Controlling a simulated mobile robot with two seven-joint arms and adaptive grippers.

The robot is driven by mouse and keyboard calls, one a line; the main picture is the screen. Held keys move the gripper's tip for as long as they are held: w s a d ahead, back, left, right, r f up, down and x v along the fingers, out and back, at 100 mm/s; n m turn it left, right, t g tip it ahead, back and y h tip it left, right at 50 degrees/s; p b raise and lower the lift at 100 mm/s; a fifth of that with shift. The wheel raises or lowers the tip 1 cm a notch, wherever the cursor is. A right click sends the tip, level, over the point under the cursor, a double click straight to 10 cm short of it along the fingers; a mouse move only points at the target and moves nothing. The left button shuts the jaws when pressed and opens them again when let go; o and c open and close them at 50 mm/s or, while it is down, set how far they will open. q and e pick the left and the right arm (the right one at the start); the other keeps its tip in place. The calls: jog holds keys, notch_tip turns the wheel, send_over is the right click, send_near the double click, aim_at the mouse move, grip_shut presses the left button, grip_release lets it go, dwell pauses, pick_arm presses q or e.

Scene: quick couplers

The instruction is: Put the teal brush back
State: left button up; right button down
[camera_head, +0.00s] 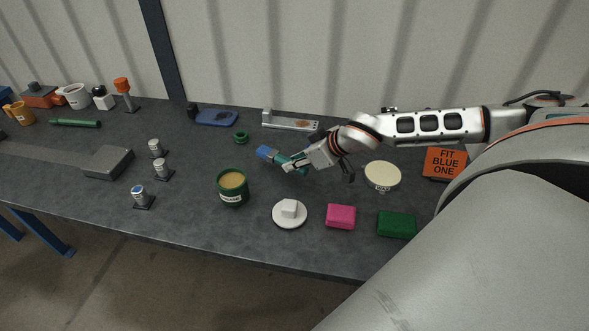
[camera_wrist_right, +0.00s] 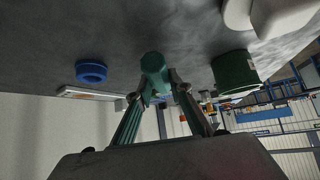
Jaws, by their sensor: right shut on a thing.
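In the right wrist view the teal brush (camera_wrist_right: 154,72) is seen nearly end-on between the fingers of my right gripper (camera_wrist_right: 154,90). I cannot tell how far it is above the table. My left gripper is not in view.
A green tin (camera_head: 232,188) stands in front of the brush. A green ring (camera_head: 240,137) and grey tray (camera_head: 290,121) lie behind it. A white saucer (camera_head: 290,221), pink block (camera_head: 340,216) and green block (camera_head: 397,224) lie in front.

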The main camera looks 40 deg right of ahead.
jog(key=shift+f, duration=1.4)
jog(key=shift+f, duration=0.1)
jog(key=c, duration=1.8)
grip_release()
